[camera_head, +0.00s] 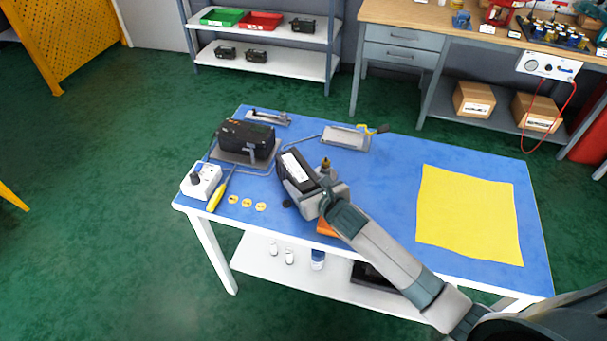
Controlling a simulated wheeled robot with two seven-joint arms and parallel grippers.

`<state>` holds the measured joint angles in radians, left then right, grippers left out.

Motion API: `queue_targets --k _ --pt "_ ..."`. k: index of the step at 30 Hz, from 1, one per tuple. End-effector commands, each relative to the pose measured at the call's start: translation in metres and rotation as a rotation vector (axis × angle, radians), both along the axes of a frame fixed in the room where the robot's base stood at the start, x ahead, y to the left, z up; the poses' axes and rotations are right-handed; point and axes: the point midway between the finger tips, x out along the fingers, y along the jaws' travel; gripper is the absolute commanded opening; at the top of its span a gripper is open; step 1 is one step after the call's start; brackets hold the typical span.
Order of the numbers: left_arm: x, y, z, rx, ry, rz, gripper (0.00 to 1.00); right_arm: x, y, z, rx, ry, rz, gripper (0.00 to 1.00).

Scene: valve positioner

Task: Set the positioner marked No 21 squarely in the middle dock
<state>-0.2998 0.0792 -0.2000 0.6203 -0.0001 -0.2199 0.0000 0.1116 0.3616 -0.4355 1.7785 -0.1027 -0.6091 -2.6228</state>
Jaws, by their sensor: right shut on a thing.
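My right gripper (312,188) is shut on a dark positioner with a white label (294,167). It holds it over the middle-left of the blue table; whether the positioner touches the table cannot be told. The number on the label is too small to read. A larger black unit (246,138) sits on a grey plate on the left of the table. A bare grey plate (343,138) lies behind and right of the held positioner. Another small grey fixture (267,117) is at the back left. Which of these is the middle dock is unclear. My left gripper is out of view.
A white box with a black knob (201,181), a yellow-handled tool (218,196) and yellow discs (247,203) lie at the front left. A brass-coloured fitting (325,164) stands close to my gripper. A yellow cloth (468,215) covers the right side.

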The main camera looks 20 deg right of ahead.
Motion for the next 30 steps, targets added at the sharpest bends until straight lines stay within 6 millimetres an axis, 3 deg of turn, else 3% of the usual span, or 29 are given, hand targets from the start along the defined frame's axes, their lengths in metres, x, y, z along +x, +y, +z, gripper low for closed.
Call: queue_targets --k 13,14,15,30 --pt "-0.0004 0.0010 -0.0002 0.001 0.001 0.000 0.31 0.0018 0.0003 0.0000 0.001 -0.009 0.001 0.00" --pt "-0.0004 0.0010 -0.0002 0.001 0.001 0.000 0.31 0.0004 0.0000 -0.0036 -0.001 -0.001 0.000 0.65" --pt "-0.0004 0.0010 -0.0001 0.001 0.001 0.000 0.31 0.0003 0.0000 -0.0035 0.000 -0.001 0.000 0.74" --pt "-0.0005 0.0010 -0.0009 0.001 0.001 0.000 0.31 -0.0038 -0.0009 -0.0003 -0.001 -0.002 0.000 0.76"
